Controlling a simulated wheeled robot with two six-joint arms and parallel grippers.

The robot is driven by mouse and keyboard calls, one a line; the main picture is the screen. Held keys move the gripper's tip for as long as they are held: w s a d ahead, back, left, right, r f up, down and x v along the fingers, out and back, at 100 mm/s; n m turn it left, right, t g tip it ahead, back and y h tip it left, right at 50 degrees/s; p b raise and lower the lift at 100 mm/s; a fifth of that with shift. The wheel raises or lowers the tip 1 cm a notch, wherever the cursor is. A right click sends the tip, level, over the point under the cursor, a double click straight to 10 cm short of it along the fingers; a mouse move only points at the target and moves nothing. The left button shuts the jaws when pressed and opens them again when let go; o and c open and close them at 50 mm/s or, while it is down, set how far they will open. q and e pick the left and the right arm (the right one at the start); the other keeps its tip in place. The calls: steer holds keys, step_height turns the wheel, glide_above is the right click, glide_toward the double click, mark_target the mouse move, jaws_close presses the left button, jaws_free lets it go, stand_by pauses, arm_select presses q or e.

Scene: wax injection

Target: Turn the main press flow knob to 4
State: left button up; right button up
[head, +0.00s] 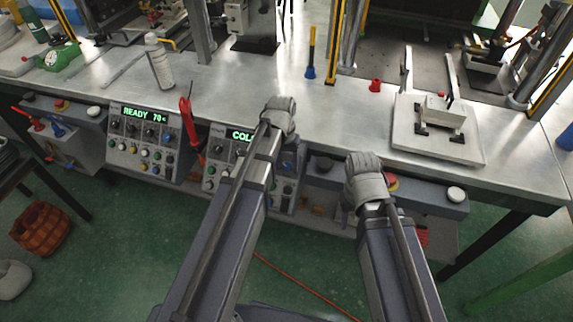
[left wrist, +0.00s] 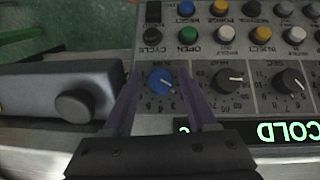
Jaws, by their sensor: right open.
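The press panel with a green "COLD" display (head: 241,134) is partly covered by my left arm in the head view. It appears upside down in the left wrist view, with its display (left wrist: 287,132) at the lower right. The blue flow knob (left wrist: 160,81) has a small number scale; its white mark points right and slightly down in that view, and its exact setting is unclear. My left gripper (left wrist: 160,90) is open, one finger on each side of the knob, with gaps visible; contact cannot be told. My right gripper (head: 362,185) is open near the bench's front edge; its fingers are mostly hidden.
Black knobs (left wrist: 228,81) sit beside the blue knob, and coloured buttons line the panel. A dark box with a round button (left wrist: 75,105) is close to the left finger. A second panel reads "READY" (head: 136,113). A red tool (head: 190,125) hangs between the panels.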

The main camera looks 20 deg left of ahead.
arm_select(q)
jaws_close()
stand_by(0.5)
steer(key=shift+s+d+f+m+y, duration=0.1)
steer(key=shift+d+m+y, duration=0.15)
steer(key=shift+m+y, duration=0.8)
steer(key=shift+d+f+m+t+y+b, duration=0.15)
steer(key=shift+m+t+y+b, duration=0.25)
steer(key=shift+m+y+b, duration=0.6)
steer(key=m+t+y+b, duration=0.1)
steer(key=m+y+b, duration=0.1)
steer(key=y, duration=0.1)
steer(key=shift+s+d+f, duration=0.1)
steer(key=shift+s, duration=0.05)
steer(key=shift+m+t+y+b, duration=0.5)
steer(key=shift+m+y+b, duration=0.15)
steer(key=shift+m+b, duration=0.25)
